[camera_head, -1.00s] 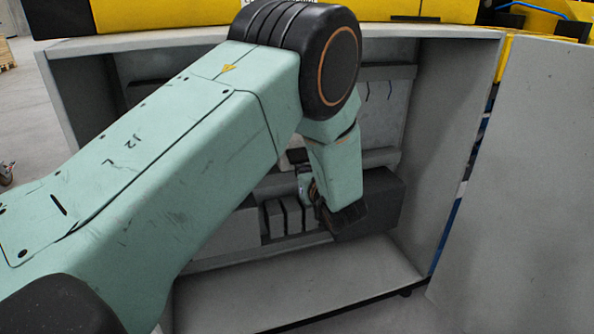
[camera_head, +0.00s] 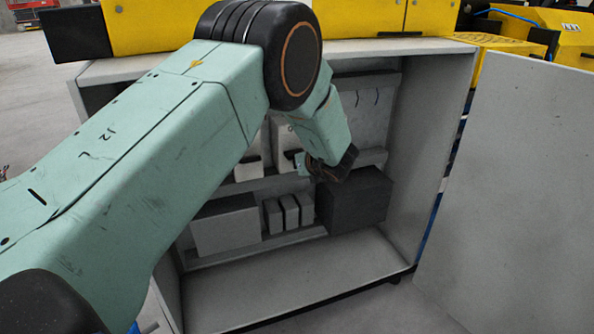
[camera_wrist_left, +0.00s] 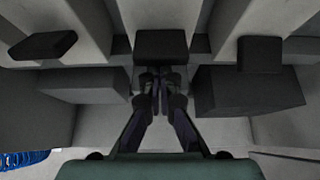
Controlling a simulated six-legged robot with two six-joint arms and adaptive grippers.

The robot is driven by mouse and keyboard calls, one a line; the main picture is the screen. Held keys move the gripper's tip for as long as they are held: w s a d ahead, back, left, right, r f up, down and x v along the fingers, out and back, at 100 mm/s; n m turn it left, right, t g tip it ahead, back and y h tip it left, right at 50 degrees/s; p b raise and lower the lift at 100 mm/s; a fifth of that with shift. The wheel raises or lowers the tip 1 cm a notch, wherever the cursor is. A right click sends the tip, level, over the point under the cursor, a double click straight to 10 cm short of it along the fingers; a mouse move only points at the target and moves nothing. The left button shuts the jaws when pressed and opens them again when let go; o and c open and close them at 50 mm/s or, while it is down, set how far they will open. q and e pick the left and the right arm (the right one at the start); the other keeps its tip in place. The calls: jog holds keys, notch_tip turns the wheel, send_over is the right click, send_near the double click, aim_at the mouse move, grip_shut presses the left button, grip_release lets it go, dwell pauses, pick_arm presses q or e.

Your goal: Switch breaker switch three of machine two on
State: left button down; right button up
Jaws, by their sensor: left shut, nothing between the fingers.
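The open grey cabinet (camera_head: 425,150) holds the breaker switches. In the left wrist view, three dark switch handles stick out from pale breaker bodies: a left handle (camera_wrist_left: 42,46), a middle handle (camera_wrist_left: 161,47) and a right handle (camera_wrist_left: 260,54). The left one looks flatter and tilted. My left gripper (camera_wrist_left: 156,84) is shut and empty, with its tips just below the middle handle in the picture; contact cannot be told. In the head view, my left gripper (camera_head: 308,168) is inside the cabinet, partly hiding the breakers. My right gripper is not in view.
Below the breakers are a light grey box (camera_head: 224,226), small grey modules (camera_head: 290,214) and a dark box (camera_head: 358,204) close beneath my wrist. An open door panel (camera_head: 525,190) stands at the right. The cabinet floor (camera_head: 300,283) is clear.

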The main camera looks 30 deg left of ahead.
pick_arm(q)
jog(key=shift+w+r, duration=0.1)
jog(key=shift+r, duration=0.35)
jog(key=shift+r+p, duration=0.5)
jog(key=shift+r, duration=0.2)
